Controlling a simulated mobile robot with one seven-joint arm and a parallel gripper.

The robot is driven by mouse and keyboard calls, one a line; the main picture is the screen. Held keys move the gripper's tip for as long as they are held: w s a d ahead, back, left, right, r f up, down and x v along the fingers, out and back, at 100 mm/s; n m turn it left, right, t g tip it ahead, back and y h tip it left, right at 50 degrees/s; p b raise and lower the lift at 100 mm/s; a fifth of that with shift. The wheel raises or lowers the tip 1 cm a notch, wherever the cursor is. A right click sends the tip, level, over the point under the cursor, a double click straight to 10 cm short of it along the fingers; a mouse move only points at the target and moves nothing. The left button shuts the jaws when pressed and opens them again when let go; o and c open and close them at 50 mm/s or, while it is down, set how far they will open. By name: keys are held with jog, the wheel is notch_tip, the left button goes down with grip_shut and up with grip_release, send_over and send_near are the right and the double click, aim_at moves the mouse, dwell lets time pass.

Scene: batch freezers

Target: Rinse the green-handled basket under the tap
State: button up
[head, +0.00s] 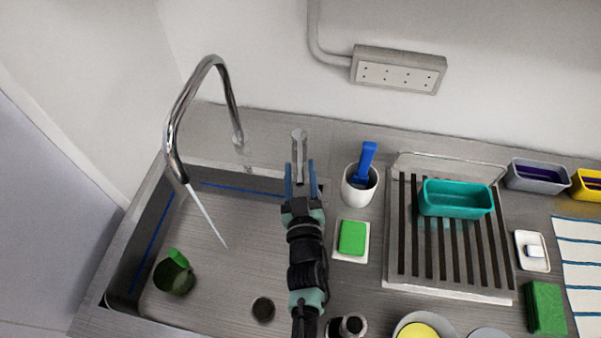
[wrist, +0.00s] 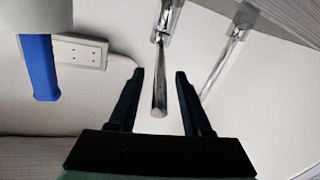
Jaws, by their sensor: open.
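The green-handled basket (head: 172,279) is a dark green cup with a bright green handle (head: 178,257), sitting in the left front of the sink (head: 215,270). The tap (head: 180,110) arches over the sink, and a thin pale stream (head: 207,217) comes from its spout and lands to the right of the basket. My gripper (head: 300,166) is open at the back right of the sink, by the tap's metal lever (head: 299,142). In the wrist view the lever (wrist: 163,80) shows between my two open fingers (wrist: 160,75), with gaps on both sides.
A white cup (head: 352,194) with a blue-handled tool (head: 366,160) and a green sponge (head: 351,238) stand right of my arm. A drying rack (head: 400,270) holds a teal tub (head: 456,199). The sink has a drain (head: 263,309); its floor is mostly clear.

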jog(key=s+d, duration=0.2)
jog(key=s, duration=1)
jog(key=shift+s+b, duration=0.3)
jog(key=shift+s, duration=0.1)
jog(key=shift+a, duration=0.1)
